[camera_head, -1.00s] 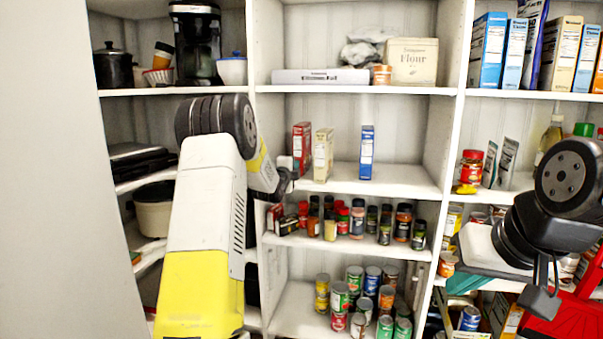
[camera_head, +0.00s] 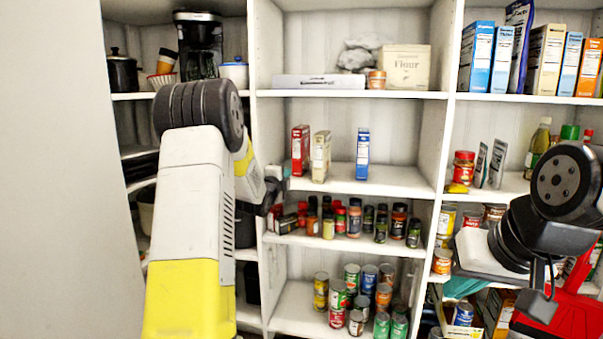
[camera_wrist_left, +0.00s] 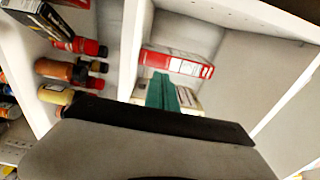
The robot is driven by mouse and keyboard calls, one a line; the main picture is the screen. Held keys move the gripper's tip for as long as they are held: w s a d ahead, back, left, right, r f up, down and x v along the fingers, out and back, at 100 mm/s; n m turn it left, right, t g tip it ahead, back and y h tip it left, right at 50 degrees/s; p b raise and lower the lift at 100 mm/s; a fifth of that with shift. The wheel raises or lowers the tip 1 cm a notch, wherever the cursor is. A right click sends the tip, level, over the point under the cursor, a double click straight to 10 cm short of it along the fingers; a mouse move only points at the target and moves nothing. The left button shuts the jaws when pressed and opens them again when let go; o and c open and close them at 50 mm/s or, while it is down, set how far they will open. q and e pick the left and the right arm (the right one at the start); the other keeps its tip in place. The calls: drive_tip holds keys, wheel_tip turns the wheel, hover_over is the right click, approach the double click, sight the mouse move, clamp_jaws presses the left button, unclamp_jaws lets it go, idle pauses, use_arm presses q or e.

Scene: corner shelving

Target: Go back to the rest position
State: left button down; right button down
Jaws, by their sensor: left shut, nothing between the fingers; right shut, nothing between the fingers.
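My left gripper (camera_head: 285,178) is at the left edge of the middle bay, by the shelf with a few upright boxes. Its body is mostly hidden behind my white and yellow arm. In the left wrist view its teal fingers (camera_wrist_left: 164,92) are together and empty, pointing toward a red box lying across the picture. My right gripper (camera_head: 462,287) is at the lower right, in front of the right bay. Its teal fingers show below a light body, shut with nothing held, and are partly hidden.
A red box (camera_head: 300,150), a cream box (camera_head: 321,156) and a blue box (camera_head: 363,153) stand on the middle shelf (camera_head: 395,182). Spice jars (camera_head: 354,219) and cans (camera_head: 352,277) fill the shelves below. A coffee maker (camera_head: 198,45) stands upper left. A blank grey wall (camera_head: 55,170) is at far left.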

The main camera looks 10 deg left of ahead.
use_arm(q)
drive_tip(key=s+d+r+n+g, duration=0.25)
drive_tip(key=s+n, duration=0.25)
drive_tip(key=s, duration=0.6)
drive_tip(key=s+d+r+n+g, duration=0.1)
drive_tip(key=s+d+n+g, duration=0.3)
drive_tip(key=s, duration=0.7)
drive_tip(key=s+d+f+n+g, duration=0.1)
drive_tip(key=s+n, duration=0.2)
drive_tip(key=s, duration=0.5)
drive_tip(key=s+d+f+n+g, duration=0.2)
drive_tip(key=s+n, duration=0.1)
drive_tip(key=s, duration=0.6)
drive_tip(key=s+d+f+n+g+h, duration=0.1)
drive_tip(key=s+d+f+n+g, duration=0.1)
drive_tip(key=s, duration=0.6)
drive_tip(key=shift+s+n, duration=0.15)
drive_tip(key=shift+n, duration=0.35)
